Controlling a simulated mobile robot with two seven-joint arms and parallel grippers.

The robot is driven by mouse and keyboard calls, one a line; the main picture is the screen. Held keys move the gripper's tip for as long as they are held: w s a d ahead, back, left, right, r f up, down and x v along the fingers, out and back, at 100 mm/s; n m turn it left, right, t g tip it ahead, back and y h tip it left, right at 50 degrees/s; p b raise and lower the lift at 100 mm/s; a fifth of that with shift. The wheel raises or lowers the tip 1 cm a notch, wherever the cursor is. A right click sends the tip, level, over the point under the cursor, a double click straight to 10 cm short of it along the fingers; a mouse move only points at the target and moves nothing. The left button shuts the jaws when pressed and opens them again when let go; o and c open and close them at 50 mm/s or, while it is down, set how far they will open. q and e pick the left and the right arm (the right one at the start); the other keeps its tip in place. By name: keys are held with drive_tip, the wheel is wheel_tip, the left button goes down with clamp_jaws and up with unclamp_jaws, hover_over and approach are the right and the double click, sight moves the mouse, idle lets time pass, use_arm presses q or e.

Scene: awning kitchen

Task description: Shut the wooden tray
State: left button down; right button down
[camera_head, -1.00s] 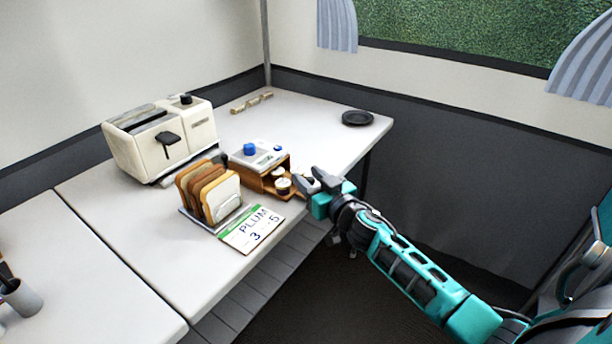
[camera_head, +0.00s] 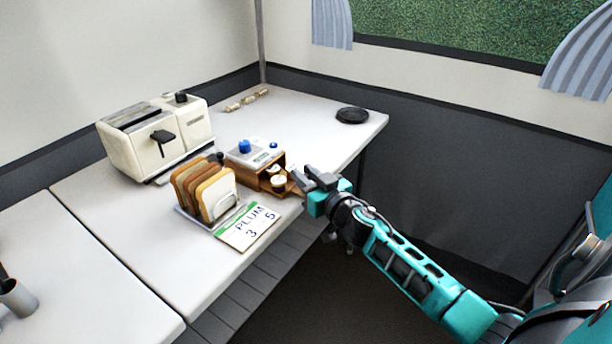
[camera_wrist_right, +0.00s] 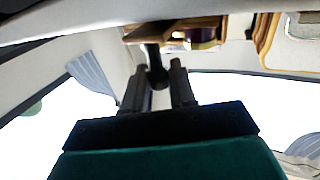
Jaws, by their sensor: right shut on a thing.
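The wooden tray (camera_head: 292,190) sticks out from the front of a small wooden box with a white top (camera_head: 257,157) on the table. Small cups (camera_head: 279,182) stand at the tray, partly in the box opening. My right gripper (camera_head: 311,178) is at the tray's outer end. In the right wrist view the tray's underside (camera_wrist_right: 178,29) shows above the fingers, and a dark knob (camera_wrist_right: 157,75) sits between them. The right gripper (camera_wrist_right: 157,88) is shut on this knob. The fingers hide part of the tray front in the head view. My left gripper is not in view.
A black plate (camera_head: 352,115) lies near the far right corner. The table top (camera_head: 325,135) between plate and box is clear.

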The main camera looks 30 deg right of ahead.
sight(294, 185)
drive_tip(key=shift+w+a+r, duration=0.1)
drive_tip(key=shift+w+a, duration=0.2)
drive_tip(key=shift+w, duration=0.55)
drive_tip(key=shift+w+a, duration=0.3)
drive_tip(key=shift+w, duration=0.5)
drive_tip(key=c, duration=1.1)
unclamp_jaws()
drive_tip(key=shift+s, duration=0.1)
drive_tip(key=shift+s, duration=0.55)
drive_tip(key=shift+s+p, duration=0.85)
drive_tip(key=shift+s, duration=5)
